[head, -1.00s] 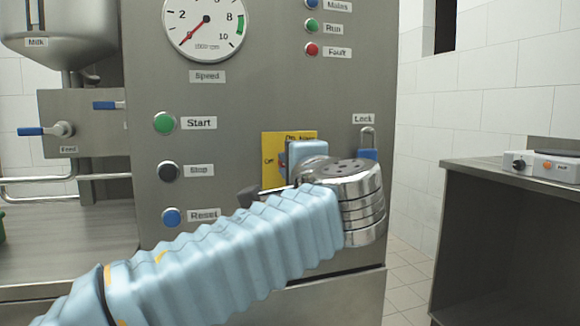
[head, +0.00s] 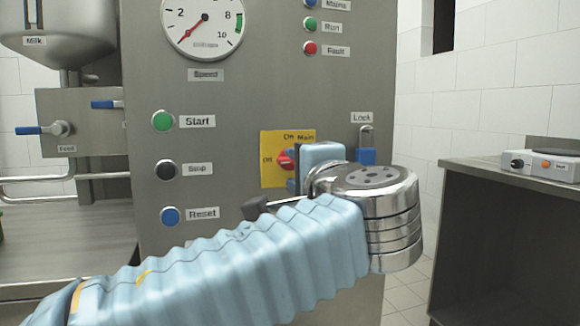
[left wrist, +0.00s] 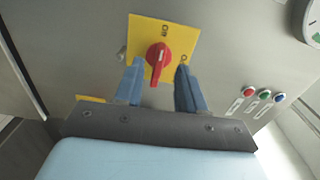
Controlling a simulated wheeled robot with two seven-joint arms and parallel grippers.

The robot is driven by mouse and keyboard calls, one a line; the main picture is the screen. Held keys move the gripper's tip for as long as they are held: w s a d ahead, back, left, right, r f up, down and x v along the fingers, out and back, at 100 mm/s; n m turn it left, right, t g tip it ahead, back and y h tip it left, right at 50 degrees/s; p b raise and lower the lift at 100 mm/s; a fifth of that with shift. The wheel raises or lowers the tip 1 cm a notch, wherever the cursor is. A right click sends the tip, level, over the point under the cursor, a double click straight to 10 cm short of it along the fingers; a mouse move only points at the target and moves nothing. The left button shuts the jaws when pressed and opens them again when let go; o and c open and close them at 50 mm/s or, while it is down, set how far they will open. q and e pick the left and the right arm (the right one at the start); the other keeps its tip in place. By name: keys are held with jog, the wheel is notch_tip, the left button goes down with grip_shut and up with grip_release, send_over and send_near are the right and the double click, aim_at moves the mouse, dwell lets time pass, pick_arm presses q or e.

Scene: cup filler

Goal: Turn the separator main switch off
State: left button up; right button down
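The main switch is a red rotary knob (head: 287,160) on a yellow plate (head: 272,143) on the steel cabinet front. Its plate reads On at the top and Off at the left. In the left wrist view the red knob (left wrist: 158,60) has its grip bar in line with the label at the top of the yellow plate (left wrist: 180,35). My left gripper (left wrist: 156,80) is open, with one blue finger on each side of the knob and a gap to both. In the head view my gripper (head: 293,172) partly hides the plate's right side. My right gripper is not in view.
Start (head: 163,121), Stop (head: 167,169) and Reset (head: 171,216) buttons are to the left. A speed gauge (head: 204,20) is above. A dark-sided table (head: 510,185) stands at the right.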

pick_arm(q)
jog(key=v, duration=0.8)
jog(key=shift+s, duration=0.3)
jog(key=shift+d, duration=0.1)
jog(key=w+d+f+m+g+h+p, duration=0.15)
jog(key=w+f, duration=0.25)
jog(key=f, duration=0.4)
jog(key=w+d+f+m+g+h, duration=0.15)
jog(key=w+f, duration=0.25)
jog(key=f, duration=0.5)
jog(key=w+f+m+g+h+p, duration=0.1)
jog(key=w+f+g, duration=0.25)
jog(key=f, duration=0.45)
jog(key=a+f+n+g+h, duration=0.1)
jog(key=a+f+g, duration=0.15)
jog(key=f, duration=0.75)
jog(key=a+f+n+g, duration=0.1)
jog(key=f+g, duration=0.2)
jog(key=f, duration=0.8)
jog(key=s+a+f+n+g+h+p, duration=0.2)
jog(key=s+a+f+n, duration=0.5)
jog(key=f, duration=0.5)
jog(key=s+a+f+n+g+h+p, duration=0.2)
jog(key=s+a+f+n, duration=0.5)
jog(key=s+f+n, duration=0.4)
jog(key=shift+s+f+h+p, duration=0.35)
jog(key=shift+s+f, duration=0.2)
jog(key=shift+s, duration=0.65)
